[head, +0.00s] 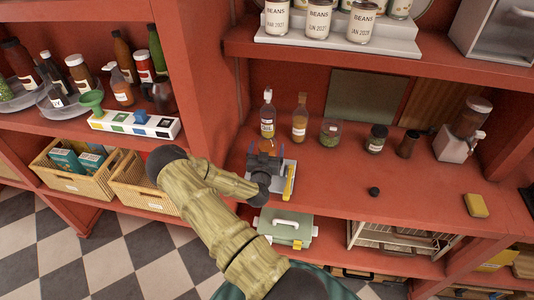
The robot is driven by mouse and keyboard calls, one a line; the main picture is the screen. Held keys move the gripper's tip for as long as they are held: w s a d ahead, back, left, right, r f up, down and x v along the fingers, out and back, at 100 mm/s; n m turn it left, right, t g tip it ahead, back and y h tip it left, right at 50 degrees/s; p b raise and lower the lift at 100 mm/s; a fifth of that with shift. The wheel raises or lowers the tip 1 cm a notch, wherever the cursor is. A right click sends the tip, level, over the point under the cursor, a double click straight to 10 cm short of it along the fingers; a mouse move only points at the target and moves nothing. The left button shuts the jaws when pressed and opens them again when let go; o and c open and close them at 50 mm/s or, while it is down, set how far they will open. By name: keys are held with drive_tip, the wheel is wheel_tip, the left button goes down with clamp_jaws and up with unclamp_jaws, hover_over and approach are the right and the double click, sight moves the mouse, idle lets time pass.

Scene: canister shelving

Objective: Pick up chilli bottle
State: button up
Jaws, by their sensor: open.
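Two slim bottles stand upright on the middle red shelf. The left one (267,112) has a white label and dark neck; the right one (300,120) holds orange-brown contents. The lettering is too small to tell surely which is the chilli bottle. My gripper (264,158) is dark and open, low in front of the left bottle and covering its lower part. I cannot tell whether it touches that bottle. The right bottle stands apart from my gripper, behind and to its right.
A white board with a yellow edge (289,182) lies beside my gripper. A green jar (330,132), two dark-lidded jars (376,139) (408,144) and a dispenser (462,132) stand right. A small black knob (374,192) and yellow sponge (475,205) lie in front. An upper shelf (400,56) overhangs.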

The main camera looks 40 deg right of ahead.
drive_tip(key=x, duration=0.1)
drive_tip(key=p+x, duration=0.1)
drive_tip(key=x, duration=0.1)
drive_tip(key=shift+w+r+p, duration=0.15)
drive_tip(key=shift+r+p, duration=0.1)
drive_tip(key=shift+p, duration=0.15)
drive_tip(key=shift+w+d+f, duration=0.1)
drive_tip(key=shift+w+d, duration=0.1)
drive_tip(key=shift+d, duration=0.05)
drive_tip(key=shift+c, duration=0.4)
drive_tip(key=c, duration=1.8)
clamp_jaws()
